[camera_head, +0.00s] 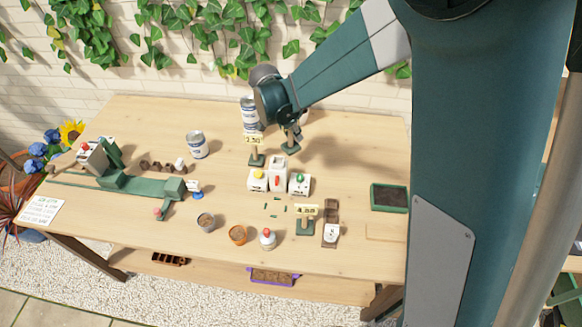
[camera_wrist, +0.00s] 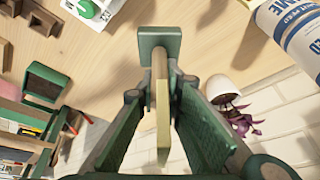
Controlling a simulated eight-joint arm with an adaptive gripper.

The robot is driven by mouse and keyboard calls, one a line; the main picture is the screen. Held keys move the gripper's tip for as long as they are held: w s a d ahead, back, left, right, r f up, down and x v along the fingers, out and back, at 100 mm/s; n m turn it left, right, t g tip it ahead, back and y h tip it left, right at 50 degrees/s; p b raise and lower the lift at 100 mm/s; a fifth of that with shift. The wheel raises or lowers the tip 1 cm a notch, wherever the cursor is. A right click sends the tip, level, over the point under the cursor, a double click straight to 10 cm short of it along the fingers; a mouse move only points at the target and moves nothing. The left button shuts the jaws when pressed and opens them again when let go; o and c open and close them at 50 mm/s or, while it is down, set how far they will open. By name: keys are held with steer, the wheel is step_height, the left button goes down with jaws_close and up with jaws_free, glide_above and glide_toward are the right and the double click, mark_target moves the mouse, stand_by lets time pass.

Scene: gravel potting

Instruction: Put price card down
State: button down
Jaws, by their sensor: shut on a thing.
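My gripper (camera_head: 292,128) is at the back middle of the table, closed around a price card seen edge-on in the wrist view (camera_wrist: 163,120). The card's wooden post and square green base (camera_wrist: 160,41) point away from my gripper. In the head view the green base (camera_head: 290,149) shows low at the tabletop; I cannot tell whether it touches. The card's face is hidden. Another price card (camera_head: 254,139), reading about 2.50, stands just left of it on a green base. A third price card (camera_head: 306,211) stands at the front middle.
A white-and-blue can (camera_head: 249,113) stands close behind on the left; another can (camera_head: 197,145) is farther left. Button boxes (camera_head: 278,178) stand in front of my gripper. A dark green tray (camera_head: 389,197) is at the right. The table (camera_head: 345,170) between is mostly clear.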

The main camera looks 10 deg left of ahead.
mark_target(294, 144)
steer(key=shift+f, duration=0.1)
steer(key=shift+f+b, duration=0.4)
steer(key=shift+f, duration=2.65)
steer(key=shift+f, duration=1.85)
steer(key=shift+f+b, duration=0.15)
steer(key=shift+b, duration=0.25)
steer(key=c, duration=2.5)
jaws_free()
steer(key=shift+o, duration=0.2)
steer(key=p+v, duration=0.1)
steer(key=v, duration=1.1)
steer(key=shift+p, duration=0.35)
